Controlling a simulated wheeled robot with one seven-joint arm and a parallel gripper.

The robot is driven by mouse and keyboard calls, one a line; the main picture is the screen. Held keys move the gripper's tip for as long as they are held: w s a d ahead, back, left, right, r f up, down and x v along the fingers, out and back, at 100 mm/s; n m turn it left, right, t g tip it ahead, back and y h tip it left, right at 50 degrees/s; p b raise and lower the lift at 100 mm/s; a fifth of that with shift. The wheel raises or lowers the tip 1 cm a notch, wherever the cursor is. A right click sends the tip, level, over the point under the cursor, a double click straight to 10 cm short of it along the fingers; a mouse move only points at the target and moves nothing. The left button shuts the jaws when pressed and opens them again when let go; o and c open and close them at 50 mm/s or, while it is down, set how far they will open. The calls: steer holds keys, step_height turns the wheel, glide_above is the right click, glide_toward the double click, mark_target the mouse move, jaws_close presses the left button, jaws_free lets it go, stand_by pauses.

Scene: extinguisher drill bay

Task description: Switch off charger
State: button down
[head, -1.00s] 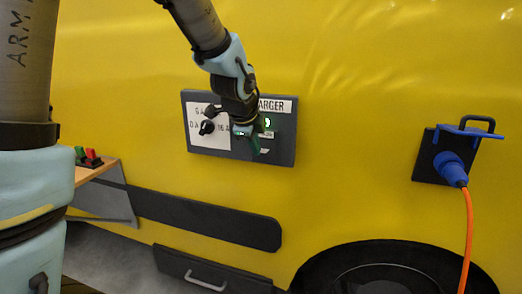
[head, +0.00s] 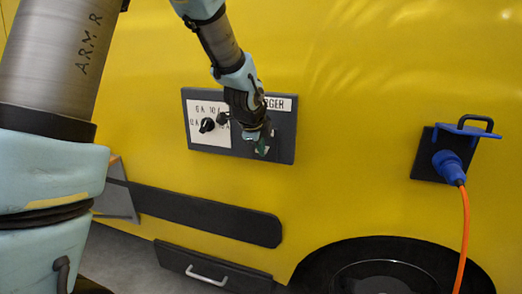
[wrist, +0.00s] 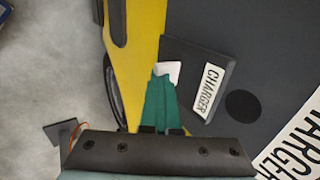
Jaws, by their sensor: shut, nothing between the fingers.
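The charger panel (head: 284,150) is a dark grey plate on the yellow vehicle side, with a "CHARGER" label partly hidden by my arm. In the wrist view a small raised plate (wrist: 185,50) carries its own "CHARGER" label (wrist: 210,88) and a white switch piece (wrist: 168,70). My gripper (head: 264,146) is shut and empty, its green fingers (wrist: 160,98) at the white piece; I cannot tell whether they touch it. A round disc (wrist: 242,104) beside the small plate looks dark. The switch is hidden in the head view.
A black rotary knob (head: 207,125) sits on the white dial plate at the panel's left. A blue plug (head: 449,166) with an orange cable (head: 466,225) is in a socket at the right. A dark rail (head: 200,211) and a handled drawer (head: 215,268) lie below.

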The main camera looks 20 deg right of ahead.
stand_by(0.3)
steer(key=shift+r+p, duration=0.7)
steer(key=shift+r, duration=0.05)
